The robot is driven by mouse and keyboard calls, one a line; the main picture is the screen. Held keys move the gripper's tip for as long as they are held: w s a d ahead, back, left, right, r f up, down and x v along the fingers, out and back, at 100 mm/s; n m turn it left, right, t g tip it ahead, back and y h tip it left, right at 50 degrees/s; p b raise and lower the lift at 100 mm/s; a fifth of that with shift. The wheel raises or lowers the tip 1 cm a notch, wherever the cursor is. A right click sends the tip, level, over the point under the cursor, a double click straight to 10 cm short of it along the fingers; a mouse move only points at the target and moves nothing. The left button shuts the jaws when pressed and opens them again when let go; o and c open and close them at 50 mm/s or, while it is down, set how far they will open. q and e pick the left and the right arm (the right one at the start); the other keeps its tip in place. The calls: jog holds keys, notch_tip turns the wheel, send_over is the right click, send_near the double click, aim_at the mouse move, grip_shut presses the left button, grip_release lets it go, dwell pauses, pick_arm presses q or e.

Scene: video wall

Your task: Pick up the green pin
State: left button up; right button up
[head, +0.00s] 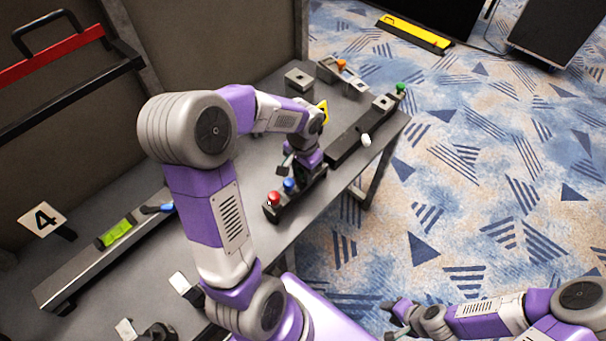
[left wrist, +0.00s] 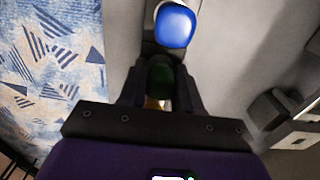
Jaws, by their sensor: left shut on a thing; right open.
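My left gripper (left wrist: 160,95) is shut on the green pin (left wrist: 160,75), which looks dark between the fingers in the left wrist view. In the head view my left gripper (head: 306,166) is low over the small black rack (head: 270,213), and it hides the green pin there. The blue pin (head: 289,184) and red pin (head: 274,198) stand in the rack beside it. The blue pin also shows just beyond my fingers in the left wrist view (left wrist: 174,26). I cannot tell whether the green pin is clear of the rack. My right gripper (head: 388,319) is open and empty over the carpet.
A dark rail (head: 350,143) along the table's right edge has a white knob (head: 366,140) and a green knob (head: 400,88). An orange knob (head: 341,64) is at the back. A long bar with a lime block (head: 117,232) lies left. Open carpet is right.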

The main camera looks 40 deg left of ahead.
pick_arm(q)
notch_tip(320, 180, up, 10)
jog(key=p, duration=0.3)
jog(key=shift+p, duration=0.35)
dwell(0.4)
